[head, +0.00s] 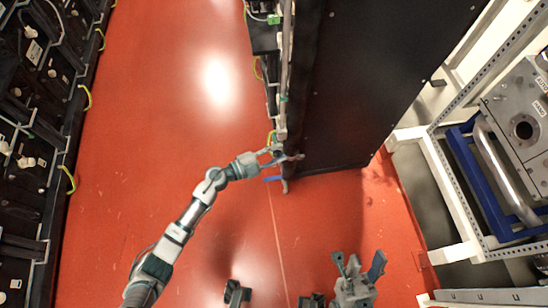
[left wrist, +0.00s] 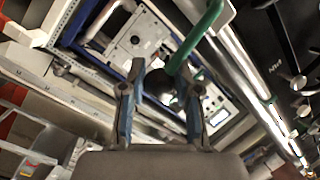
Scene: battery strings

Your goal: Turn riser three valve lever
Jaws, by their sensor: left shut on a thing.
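My left gripper (head: 281,157) is at the near end of the black rack, beside the upright pipework. In the left wrist view its two blue-grey fingers (left wrist: 160,105) stand on either side of a dark round part (left wrist: 160,84). A green bar-like lever (left wrist: 196,38) comes down from the upper right to between them. The left gripper is shut on this lever; the exact contact is hard to see. A small blue piece (head: 273,179) shows just below the gripper in the head view; I cannot tell what it is. My right gripper (head: 358,265) is open and empty, low in the head view.
The tall black rack (head: 365,80) stands right of the pipework. Battery racks (head: 35,120) line the left side. A metal frame with a grey panel unit (head: 515,115) and blue rails is at the right. The red floor (head: 165,90) between the racks is clear.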

